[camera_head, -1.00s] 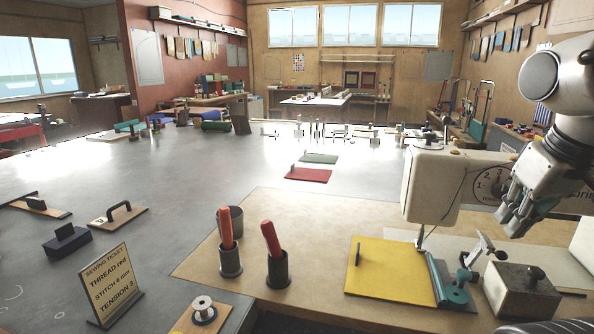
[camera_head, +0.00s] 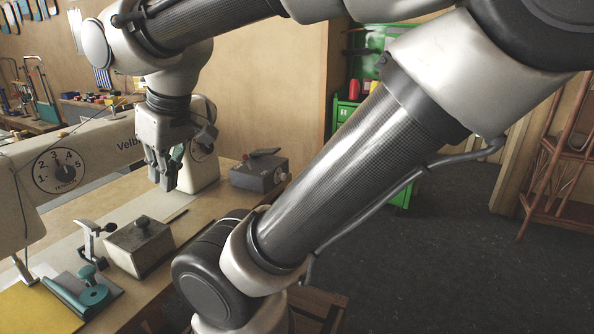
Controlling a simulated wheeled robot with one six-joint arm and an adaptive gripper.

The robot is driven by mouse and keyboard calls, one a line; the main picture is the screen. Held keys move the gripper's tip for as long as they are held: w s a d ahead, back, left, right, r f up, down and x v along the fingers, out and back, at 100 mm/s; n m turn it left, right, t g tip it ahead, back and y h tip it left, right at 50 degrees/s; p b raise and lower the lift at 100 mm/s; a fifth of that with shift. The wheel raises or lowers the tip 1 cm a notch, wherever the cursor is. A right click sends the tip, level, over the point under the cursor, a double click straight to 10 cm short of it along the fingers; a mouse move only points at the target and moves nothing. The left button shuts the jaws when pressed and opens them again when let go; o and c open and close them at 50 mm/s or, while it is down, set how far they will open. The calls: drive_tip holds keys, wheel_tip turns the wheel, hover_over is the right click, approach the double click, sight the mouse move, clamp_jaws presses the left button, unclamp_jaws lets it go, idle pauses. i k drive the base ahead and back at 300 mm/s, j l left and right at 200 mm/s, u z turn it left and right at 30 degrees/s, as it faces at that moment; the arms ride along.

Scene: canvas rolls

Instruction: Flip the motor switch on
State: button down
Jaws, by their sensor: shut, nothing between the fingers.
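A grey metal box (camera_head: 258,171) with a dark lever on top and a small red spot stands on the right end of the sewing bench; it looks like the motor switch box. The lever's exact setting is too small to tell. My gripper (camera_head: 165,182) hangs fingers down, shut and empty, in front of the sewing machine's right-hand pillar. It is to the left of the box and apart from it.
A second grey box with a black knob (camera_head: 140,243) sits nearer on the bench, beside a lever clamp (camera_head: 93,237) and a teal fitting (camera_head: 92,290). Yellow cloth (camera_head: 38,308) lies at lower left.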

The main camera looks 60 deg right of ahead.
sight(245, 157)
drive_tip(key=k+z, duration=0.1)
drive_tip(key=z, duration=1.45)
drive_tip(key=i+l+u, duration=0.4)
drive_tip(key=k+j, duration=0.05)
